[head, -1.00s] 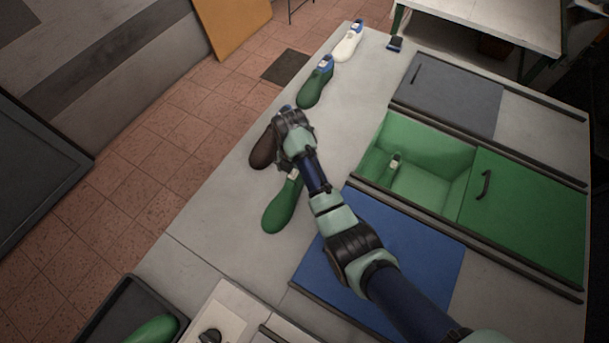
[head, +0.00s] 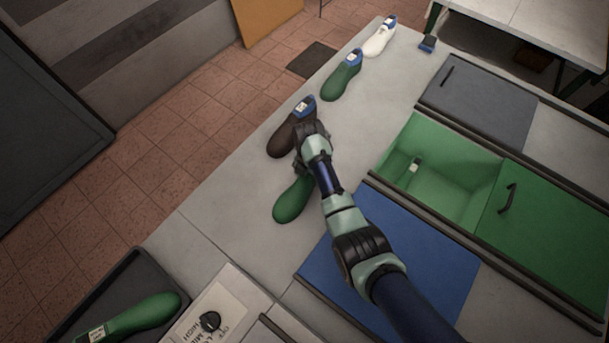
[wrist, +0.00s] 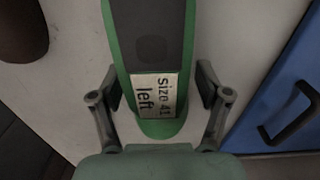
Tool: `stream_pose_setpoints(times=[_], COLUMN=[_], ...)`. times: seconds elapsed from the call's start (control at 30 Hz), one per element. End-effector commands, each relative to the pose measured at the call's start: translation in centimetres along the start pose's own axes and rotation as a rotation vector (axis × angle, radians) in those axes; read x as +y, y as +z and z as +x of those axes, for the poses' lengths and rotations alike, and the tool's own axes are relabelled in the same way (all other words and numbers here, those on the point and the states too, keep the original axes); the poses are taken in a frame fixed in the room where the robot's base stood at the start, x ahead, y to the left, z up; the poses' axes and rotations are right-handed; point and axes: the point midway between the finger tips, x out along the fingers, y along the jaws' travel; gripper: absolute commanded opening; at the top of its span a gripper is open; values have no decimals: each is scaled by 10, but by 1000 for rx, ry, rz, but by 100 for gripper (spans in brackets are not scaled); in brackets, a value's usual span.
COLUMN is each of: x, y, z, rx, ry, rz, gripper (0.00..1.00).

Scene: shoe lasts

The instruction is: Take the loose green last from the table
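A green last (head: 293,199) lies on the table, its heel end hidden under my gripper (head: 308,160) in the head view. In the wrist view the green last (wrist: 155,125) has a dark grey top face and a white label reading "size 41 left". My gripper (wrist: 157,78) is open, with one finger on each side of the labelled end and a small gap on both sides. It holds nothing.
A brown last (head: 281,139) with a blue top lies close beside my gripper. A blue-topped green last (head: 340,82) and a white last (head: 380,42) lie farther back. Another green last (head: 140,315) is in a black tray. The open green bin (head: 455,150) contains a small labelled item.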

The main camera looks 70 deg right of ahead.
Motion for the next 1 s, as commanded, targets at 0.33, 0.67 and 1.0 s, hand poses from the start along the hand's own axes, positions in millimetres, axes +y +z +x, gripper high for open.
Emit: stream_pose_setpoints(times=[0.33,0.67,1.0], x=[0,1,1], y=[0,0,1], z=[0,-1,-15], rx=[0,-1,-2], ry=[0,2,3], rz=[0,0,0], gripper=[11,0,0])
